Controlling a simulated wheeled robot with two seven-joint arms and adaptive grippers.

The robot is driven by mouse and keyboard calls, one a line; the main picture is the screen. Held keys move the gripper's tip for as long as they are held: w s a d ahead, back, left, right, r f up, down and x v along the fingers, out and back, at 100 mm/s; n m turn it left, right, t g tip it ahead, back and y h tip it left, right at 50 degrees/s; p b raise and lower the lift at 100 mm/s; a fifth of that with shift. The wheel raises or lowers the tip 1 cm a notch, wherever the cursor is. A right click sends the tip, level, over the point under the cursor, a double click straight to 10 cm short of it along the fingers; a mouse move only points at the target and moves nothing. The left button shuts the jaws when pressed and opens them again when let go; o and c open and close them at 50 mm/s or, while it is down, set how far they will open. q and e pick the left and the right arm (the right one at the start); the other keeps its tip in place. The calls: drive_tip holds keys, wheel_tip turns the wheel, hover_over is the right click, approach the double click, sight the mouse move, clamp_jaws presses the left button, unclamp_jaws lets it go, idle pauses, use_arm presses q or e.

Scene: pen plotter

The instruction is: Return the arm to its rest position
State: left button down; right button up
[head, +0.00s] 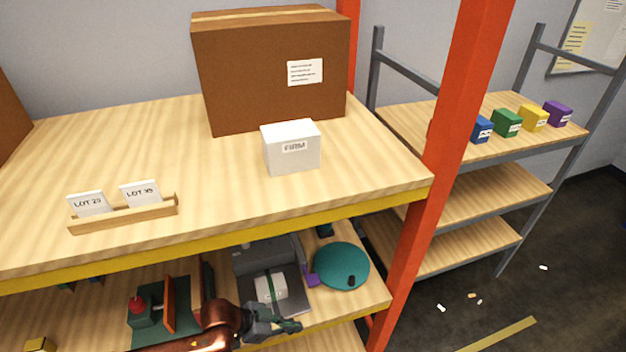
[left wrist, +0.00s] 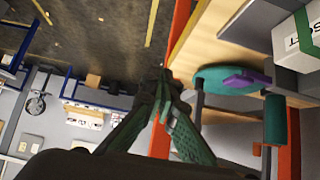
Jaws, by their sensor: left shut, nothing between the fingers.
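My left arm comes in at the bottom of the head view. Its left gripper (head: 285,328) is shut and empty at the front of the lower shelf, below a grey machine (head: 262,254) and a white box with a green band (head: 270,288). In the left wrist view the closed fingers of the left gripper (left wrist: 168,88) point out past the shelf, over the floor. A teal round disc (head: 341,266) lies to the upper right of the gripper, apart from it; it also shows in the left wrist view (left wrist: 215,78). My right gripper is not in view.
An orange post (head: 440,165) stands right of the gripper. The upper shelf's yellow edge (head: 220,230) runs above it. A red button (head: 138,303) and a brown upright panel (head: 170,303) are to the left. Open floor (head: 470,290) lies to the right.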

use_arm(q)
drive_tip(key=s+a+f+n+y, duration=0.3)
drive_tip(key=s+a+n, duration=0.3)
drive_tip(key=a, duration=0.4)
drive_tip(key=s+a+f+n+y, duration=0.4)
drive_tip(key=s+a, duration=0.4)
drive_tip(key=a, duration=0.2)
drive_tip(key=s+a+f+n+y, duration=0.3)
drive_tip(key=s+a+n, duration=0.1)
drive_tip(key=s+a, duration=0.5)
wheel_tip(320, 180, down, 29)
drive_tip(key=b, duration=0.2)
drive_tip(key=s+f+m+g+h+b, duration=0.1)
drive_tip(key=s+f+b, duration=0.1)
drive_tip(key=s+f, duration=1.8)
drive_tip(key=shift+d+f+g, duration=0.35)
drive_tip(key=shift+f+g, duration=0.05)
drive_tip(key=shift+f, duration=0.5)
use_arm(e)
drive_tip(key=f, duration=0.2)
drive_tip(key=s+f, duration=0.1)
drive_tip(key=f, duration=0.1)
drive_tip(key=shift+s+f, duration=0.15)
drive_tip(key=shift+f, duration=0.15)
